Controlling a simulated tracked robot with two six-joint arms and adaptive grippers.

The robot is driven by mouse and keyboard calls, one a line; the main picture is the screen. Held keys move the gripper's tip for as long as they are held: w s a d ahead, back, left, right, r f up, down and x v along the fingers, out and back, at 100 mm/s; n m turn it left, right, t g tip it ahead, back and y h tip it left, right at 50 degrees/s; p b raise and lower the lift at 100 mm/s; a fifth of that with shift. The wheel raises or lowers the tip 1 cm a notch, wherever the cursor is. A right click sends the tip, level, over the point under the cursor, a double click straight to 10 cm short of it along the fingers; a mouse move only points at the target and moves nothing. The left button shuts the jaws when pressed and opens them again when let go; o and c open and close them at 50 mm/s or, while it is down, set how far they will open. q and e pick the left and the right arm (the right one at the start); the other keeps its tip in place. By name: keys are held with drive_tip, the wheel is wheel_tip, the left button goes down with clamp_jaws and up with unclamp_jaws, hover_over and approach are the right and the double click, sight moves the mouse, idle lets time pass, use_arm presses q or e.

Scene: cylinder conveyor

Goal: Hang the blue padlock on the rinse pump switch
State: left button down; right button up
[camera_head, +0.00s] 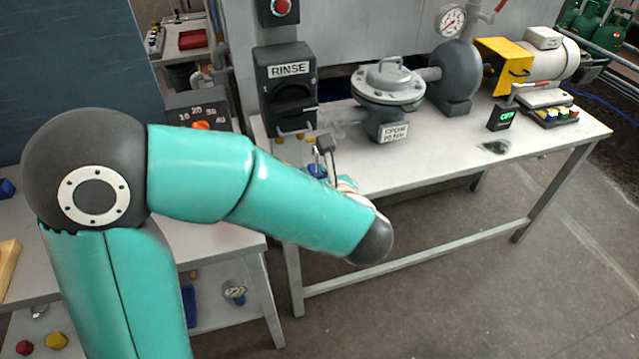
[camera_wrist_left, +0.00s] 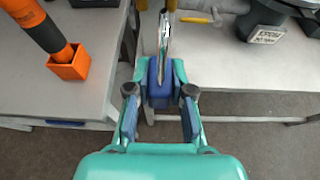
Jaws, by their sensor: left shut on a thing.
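The blue padlock (camera_wrist_left: 160,83) is in the left wrist view, with its silver shackle pointing up in the picture. My left gripper (camera_wrist_left: 160,100) is shut on it, one finger on either side. In the head view the gripper (camera_head: 322,172) is mostly hidden behind my teal forearm, with a bit of blue showing beside it. The rinse pump switch (camera_head: 286,88) is a dark box labelled RINSE with a black rotary handle, above the back left of the bench. The gripper is below and to the right of it in the head view, apart from it. My right gripper is not in view.
A grey valve (camera_head: 388,85) with an EPDM tag stands right of the switch on the bench (camera_head: 440,148). A red-button box (camera_head: 278,10) is above the switch. A dial box (camera_head: 200,110) is to the left. An orange holder (camera_wrist_left: 70,63) sits on the left table.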

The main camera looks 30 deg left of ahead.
use_arm(q)
drive_tip(key=w+a, duration=0.4)
drive_tip(key=shift+a, duration=0.3)
drive_tip(key=shift+w+a+r, duration=0.1)
drive_tip(key=shift+w+a, duration=0.05)
drive_tip(key=shift+a, duration=0.15)
idle(1.2)
drive_tip(key=shift+w+a, duration=1)
drive_tip(key=shift+a, duration=0.15)
drive_tip(key=shift+w+a, duration=0.1)
drive_tip(key=shift+b, duration=0.45)
idle(0.6)
drive_tip(key=shift+f+b, duration=1.2)
drive_tip(key=shift+f, duration=0.25)
drive_tip(key=c, duration=1)
unclamp_jaws()
